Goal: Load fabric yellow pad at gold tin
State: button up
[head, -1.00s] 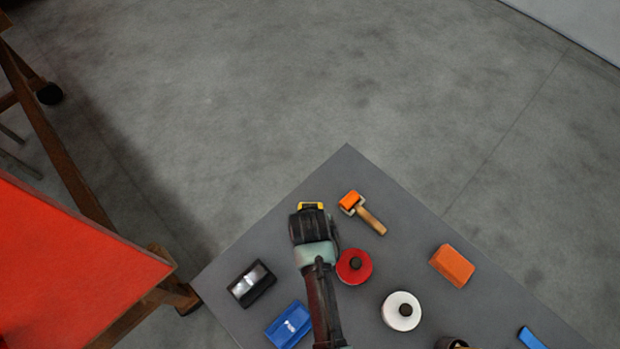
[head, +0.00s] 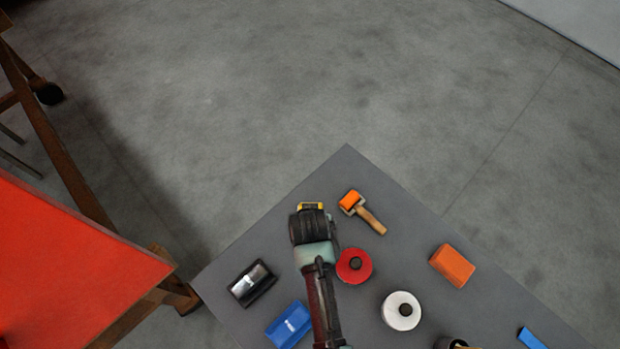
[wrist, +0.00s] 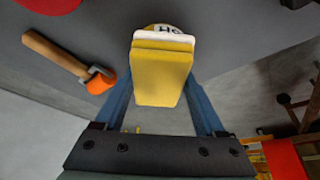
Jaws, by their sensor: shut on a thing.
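The yellow pad (wrist: 163,75) is a small block with a white layer along its top edge. My gripper (wrist: 165,95) is shut on it, a blue finger on each side, in the wrist view. A rounded gold piece (wrist: 168,28) with a white face and dark letters shows just beyond the pad, mostly hidden by it. I cannot tell whether the pad touches it. In the head view my gripper is over the table's far corner, its fingers hidden beneath my wrist; a yellow edge (head: 311,205) shows past it. A dark round container with a tan rim (head: 455,343) is cut off at the bottom.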

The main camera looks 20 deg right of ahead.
dwell(0.3)
notch_tip(320, 180, up, 7)
jog(key=p, duration=0.7)
dwell(0.8)
